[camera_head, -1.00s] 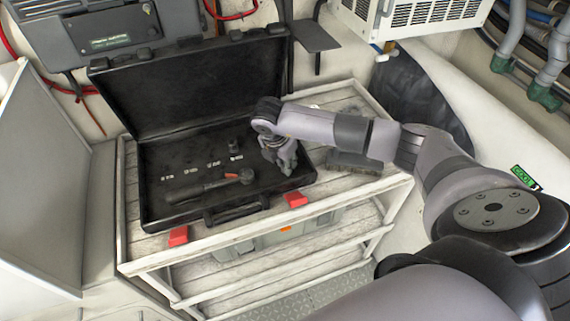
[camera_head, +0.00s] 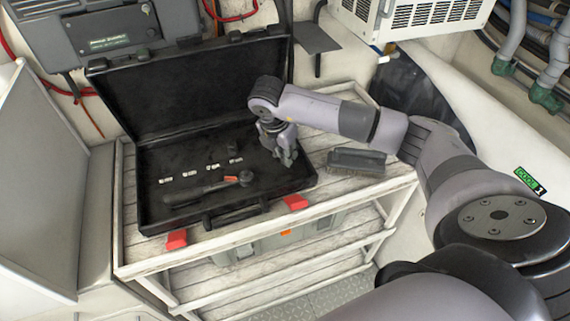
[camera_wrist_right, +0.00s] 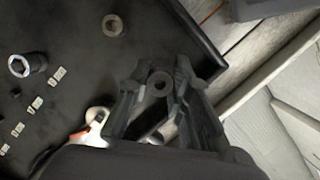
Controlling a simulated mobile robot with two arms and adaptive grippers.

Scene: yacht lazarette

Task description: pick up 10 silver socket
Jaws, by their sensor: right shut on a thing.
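My right gripper (camera_head: 287,158) is over the right part of the open black case (camera_head: 160,215). In the right wrist view its two fingers are closed around a small grey round socket (camera_wrist_right: 160,82), seen end-on with a hole in its middle. I cannot read a size on it. Two other sockets lie in the case in that view: a silver-faced one (camera_wrist_right: 27,64) by the white labels and a grey one (camera_wrist_right: 112,25) near the case wall. A ratchet (camera_head: 205,190) lies in the case in front of the labels. My left gripper is not in view.
The case stands on a white slatted table (camera_head: 145,262) with red latches (camera_head: 177,239) at its front. Its raised lid (camera_head: 195,85) rises behind. A dark brush (camera_head: 357,161) lies on the table to the right. A white vented unit (camera_head: 415,22) hangs at the upper right.

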